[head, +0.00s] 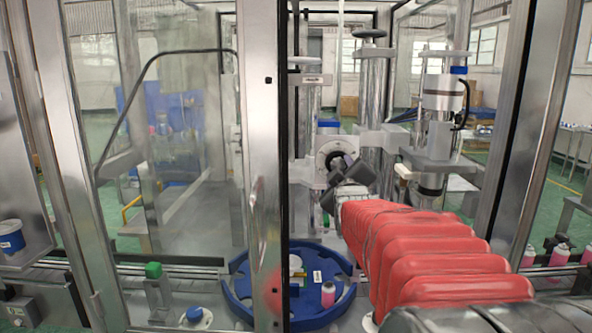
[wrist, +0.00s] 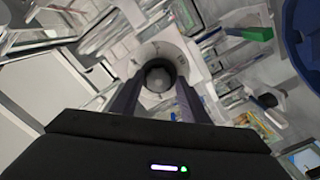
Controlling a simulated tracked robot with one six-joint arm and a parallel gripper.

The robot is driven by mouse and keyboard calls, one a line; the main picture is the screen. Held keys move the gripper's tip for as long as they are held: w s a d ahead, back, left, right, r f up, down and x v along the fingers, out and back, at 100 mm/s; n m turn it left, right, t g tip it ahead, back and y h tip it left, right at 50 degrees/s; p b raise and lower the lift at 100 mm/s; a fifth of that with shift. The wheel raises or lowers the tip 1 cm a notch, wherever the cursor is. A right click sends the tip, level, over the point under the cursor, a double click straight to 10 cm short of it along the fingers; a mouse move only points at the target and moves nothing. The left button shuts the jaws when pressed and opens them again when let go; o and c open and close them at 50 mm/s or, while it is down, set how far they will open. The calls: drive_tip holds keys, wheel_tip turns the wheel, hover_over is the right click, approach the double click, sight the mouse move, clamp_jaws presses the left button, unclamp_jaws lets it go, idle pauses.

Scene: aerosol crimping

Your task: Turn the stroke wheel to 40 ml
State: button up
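The stroke wheel (head: 328,152) is a pale round dial with a darker centre on the metal column behind the open door frame. In the wrist view the stroke wheel (wrist: 164,52) is straight ahead, with its dark round hub between my fingers. My gripper (head: 345,172) is at the wheel's front, lower right side in the head view and hides part of it. In the wrist view my gripper (wrist: 159,88) has its two dark fingers apart, one on each side of the hub. I see no clear contact. The scale marks are too small to read.
A blue rotary table (head: 235,292) with a pink can (head: 327,294) stands below the wheel. A metal door post (head: 262,150) is close on the left. A crimping head (head: 440,120) hangs to the right. More pink cans (head: 560,255) stand at the right.

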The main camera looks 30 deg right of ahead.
drive_tip(key=shift+o, duration=0.9)
drive_tip(key=shift+r, duration=0.1)
drive_tip(key=shift+a, duration=0.1)
drive_tip(key=shift+s+a, duration=0.25)
drive_tip(key=shift+s, duration=0.1)
drive_tip(key=v, duration=1.2)
drive_tip(key=shift+s+a, duration=0.15)
drive_tip(key=shift+s, duration=0.25)
